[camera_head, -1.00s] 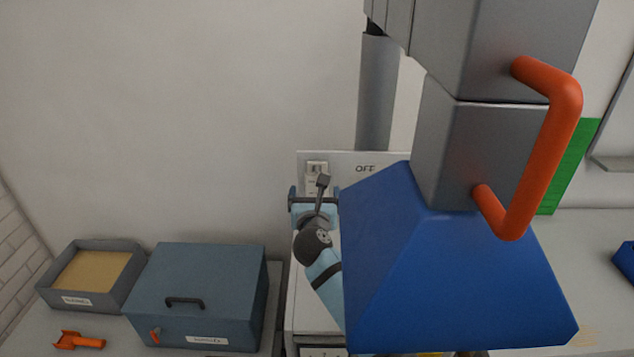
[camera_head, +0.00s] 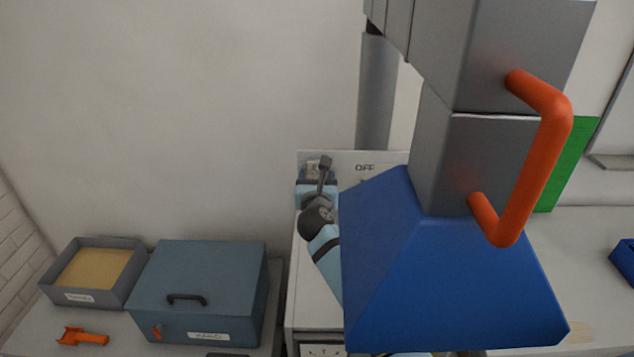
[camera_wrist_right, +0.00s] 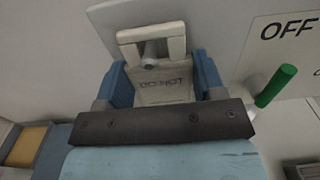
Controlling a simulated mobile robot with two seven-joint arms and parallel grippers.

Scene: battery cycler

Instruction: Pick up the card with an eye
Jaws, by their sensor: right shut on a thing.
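The card (camera_wrist_right: 163,88) is pale, with dark lettering that seems to read "DO NOT" and a rectangular eye at its top. A short grey peg (camera_wrist_right: 149,54) shows in the eye, in front of the white panel (camera_head: 377,158). My right gripper (camera_wrist_right: 163,80) has its two blue fingers at the card's left and right sides, shut on it. In the head view the right gripper (camera_head: 317,178) is small, at the panel's left edge, and hides most of the card. My left gripper is not in view.
A large blue hood (camera_head: 450,280) with a grey duct and orange handle (camera_head: 535,170) fills the right. A green handle (camera_wrist_right: 276,85) is just right of the gripper. A blue-grey box (camera_head: 197,290), a sand tray (camera_head: 93,272) and an orange tool (camera_head: 82,336) stand left.

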